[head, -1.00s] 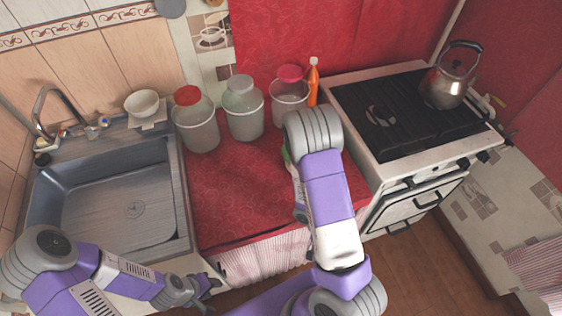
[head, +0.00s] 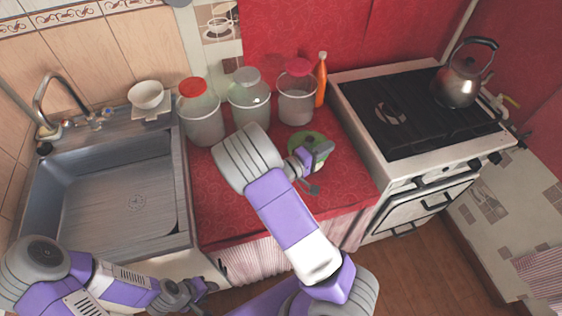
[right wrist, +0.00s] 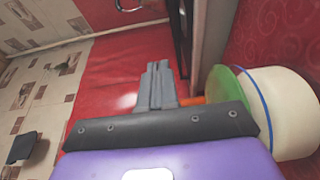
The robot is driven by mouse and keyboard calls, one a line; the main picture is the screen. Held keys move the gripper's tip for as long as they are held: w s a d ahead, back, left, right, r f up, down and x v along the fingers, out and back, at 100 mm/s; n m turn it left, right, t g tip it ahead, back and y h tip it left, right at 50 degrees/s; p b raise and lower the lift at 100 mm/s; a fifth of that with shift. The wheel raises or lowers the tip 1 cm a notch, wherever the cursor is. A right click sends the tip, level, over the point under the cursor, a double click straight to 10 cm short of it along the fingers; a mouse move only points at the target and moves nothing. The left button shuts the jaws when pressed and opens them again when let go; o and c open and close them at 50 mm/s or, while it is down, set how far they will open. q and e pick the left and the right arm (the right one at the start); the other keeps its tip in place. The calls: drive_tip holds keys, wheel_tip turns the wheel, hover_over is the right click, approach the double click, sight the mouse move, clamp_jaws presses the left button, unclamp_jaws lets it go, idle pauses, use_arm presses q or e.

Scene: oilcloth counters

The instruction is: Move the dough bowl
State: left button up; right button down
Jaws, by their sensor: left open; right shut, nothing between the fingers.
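A round green-topped thing (head: 303,139), which I take to be the dough bowl, sits on the red counter and is partly hidden by my right gripper. In the right wrist view, a cream round vessel with a blue band (right wrist: 282,105) and a green face lies right of the fingers. I cannot tell if they touch it. My right gripper (head: 314,188) is shut and empty, at the near side of the green thing; its closed fingers also show in the right wrist view (right wrist: 157,75). My left gripper (head: 206,291) is open and empty, low in front of the counter.
Jars with red (head: 202,122), grey (head: 249,102) and pink lids (head: 297,100) and an orange bottle (head: 321,82) stand along the back. The stove (head: 405,115) with a kettle (head: 460,80) is right; the sink (head: 110,205) and a white bowl (head: 146,95) are left.

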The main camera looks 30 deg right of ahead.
drive_tip(key=w+a+b, duration=0.1)
drive_tip(key=w+a, duration=0.9)
drive_tip(key=a, duration=0.2)
drive_tip(key=f+b, duration=0.1)
drive_tip(key=f, duration=0.2)
drive_tip(key=f+b, duration=0.1)
drive_tip(key=f, duration=0.2)
drive_tip(key=d+f+b, duration=0.1)
drive_tip(key=f, duration=0.3)
drive_tip(key=shift+s+f, duration=0.1)
drive_tip(key=shift+s, duration=0.25)
use_arm(q)
drive_tip(key=shift+f, duration=2.15)
use_arm(e)
drive_tip(key=shift+s+d, duration=0.35)
